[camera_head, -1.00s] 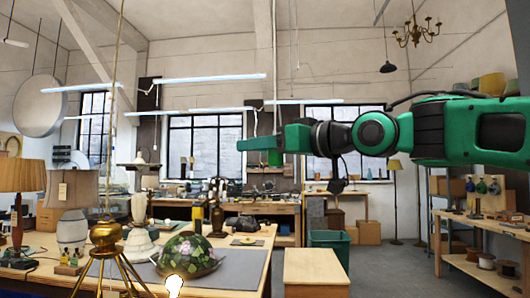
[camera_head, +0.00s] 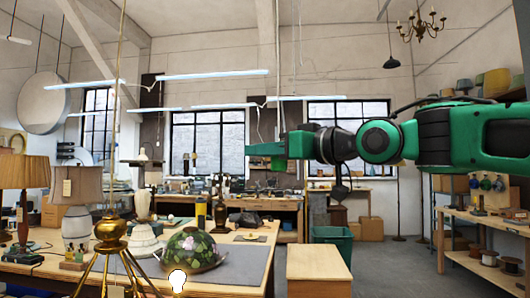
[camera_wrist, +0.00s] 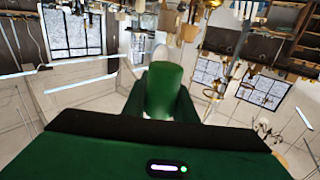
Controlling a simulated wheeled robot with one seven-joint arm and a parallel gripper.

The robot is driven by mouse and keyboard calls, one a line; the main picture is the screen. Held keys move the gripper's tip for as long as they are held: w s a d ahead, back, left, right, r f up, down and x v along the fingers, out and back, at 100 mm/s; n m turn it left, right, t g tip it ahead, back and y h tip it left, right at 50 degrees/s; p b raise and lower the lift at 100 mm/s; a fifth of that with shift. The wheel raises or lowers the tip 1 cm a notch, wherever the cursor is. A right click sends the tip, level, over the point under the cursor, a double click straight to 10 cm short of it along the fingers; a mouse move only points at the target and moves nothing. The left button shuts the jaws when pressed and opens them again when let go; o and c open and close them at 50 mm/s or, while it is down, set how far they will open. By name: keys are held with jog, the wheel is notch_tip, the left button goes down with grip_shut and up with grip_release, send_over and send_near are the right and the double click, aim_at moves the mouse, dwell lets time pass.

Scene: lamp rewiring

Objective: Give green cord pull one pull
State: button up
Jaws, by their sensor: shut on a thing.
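My gripper (camera_head: 262,149) reaches in from the right on my green arm, high in front of the far windows. In the wrist view the green cord pull (camera_wrist: 163,88) is a smooth green cylinder between the two green fingers, and my gripper (camera_wrist: 161,108) is shut on it. A whitish rounded shape shows just beyond its end; I cannot tell what it is. In the head view a thin pale cord (camera_head: 278,70) runs down from above to the gripper. The pull is largely hidden there by the fingers.
A workbench (camera_head: 235,268) at the lower left holds lamps, a floral glass shade (camera_head: 193,248) and a brass tripod piece (camera_head: 110,235). A wooden box (camera_head: 318,268) and a green bin (camera_head: 333,238) stand below the gripper. Shelves (camera_head: 485,225) stand at right.

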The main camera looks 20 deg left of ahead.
jog(key=shift+w+f, duration=0.1)
jog(key=shift+f, duration=0.3)
jog(key=shift+r, duration=0.1)
jog(key=shift+d+r, duration=0.1)
jog(key=shift+r, duration=1.1)
jog(key=o, duration=1)
jog(key=shift+w, duration=0.1)
jog(key=shift+o, duration=0.5)
